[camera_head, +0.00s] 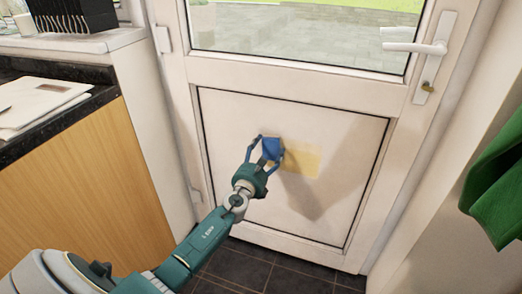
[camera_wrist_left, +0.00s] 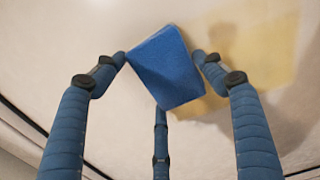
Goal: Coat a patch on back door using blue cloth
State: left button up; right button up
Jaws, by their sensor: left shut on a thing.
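The back door (camera_head: 230,205) is white, with a glass pane above and a framed lower panel. A pale yellow patch (camera_head: 304,161) lies on the lower panel; it also shows in the left wrist view (camera_wrist_left: 262,58). My left gripper (camera_head: 266,150) is shut on the blue cloth (camera_head: 272,148) and holds it at the left end of the yellow patch. In the left wrist view the cloth (camera_wrist_left: 165,68) sits between the fingers, tilted, overlapping the patch's left part. I cannot tell whether it touches the door. My right gripper is not in view.
A white door handle (camera_head: 415,47) with a key below is at upper right. A wooden cabinet with a dark countertop (camera_head: 90,108) stands at left, with boards (camera_head: 38,103) on it. A green cloth (camera_head: 497,180) hangs at right. Dark tiles (camera_head: 290,276) cover the floor.

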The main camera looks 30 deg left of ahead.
pick_arm(q)
jog(key=shift+w+d, duration=0.15)
jog(key=shift+d, duration=0.65)
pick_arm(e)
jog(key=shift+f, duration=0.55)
